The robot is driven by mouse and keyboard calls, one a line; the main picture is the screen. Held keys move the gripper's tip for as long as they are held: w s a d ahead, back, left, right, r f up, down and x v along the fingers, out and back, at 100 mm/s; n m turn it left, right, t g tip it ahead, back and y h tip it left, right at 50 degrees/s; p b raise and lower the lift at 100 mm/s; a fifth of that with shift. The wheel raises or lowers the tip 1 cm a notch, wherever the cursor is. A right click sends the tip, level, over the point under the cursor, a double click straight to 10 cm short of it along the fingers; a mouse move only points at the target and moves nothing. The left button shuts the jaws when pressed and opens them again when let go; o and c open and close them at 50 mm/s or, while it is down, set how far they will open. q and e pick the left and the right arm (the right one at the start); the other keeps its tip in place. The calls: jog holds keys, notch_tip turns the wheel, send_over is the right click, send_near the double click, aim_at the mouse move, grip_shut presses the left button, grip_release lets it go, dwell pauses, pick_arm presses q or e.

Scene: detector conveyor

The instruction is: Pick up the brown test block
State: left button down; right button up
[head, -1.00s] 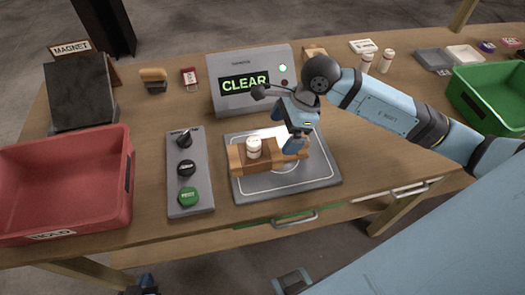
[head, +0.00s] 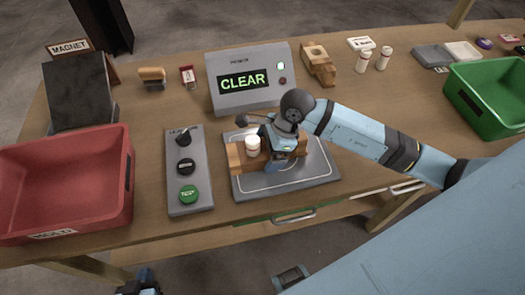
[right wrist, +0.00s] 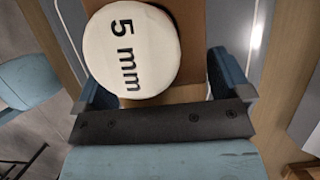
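The brown test block (head: 238,160) lies on the grey pad (head: 318,180) with a white round piece (head: 253,146) standing on it. In the right wrist view the white piece (right wrist: 131,50) reads "5 mm", and the brown block (right wrist: 192,85) shows between the fingers. My right gripper (head: 274,162) is down at the block, its fingers on either side; it also fills the lower right wrist view (right wrist: 165,95). The fingers look wide apart; contact with the block is unclear. My left gripper (head: 140,284) is cut off at the bottom edge, its fingers unclear.
A grey display box (head: 232,98) reading "CLEAR" stands behind the pad. A control panel (head: 190,150) lies left of it, beside a red bin (head: 65,200). A green bin (head: 488,105) is at the right. Another wooden block (head: 318,68) and white bottles (head: 384,60) stand at the back.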

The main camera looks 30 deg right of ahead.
jog(key=c, duration=0.9)
jog(key=shift+r, duration=0.15)
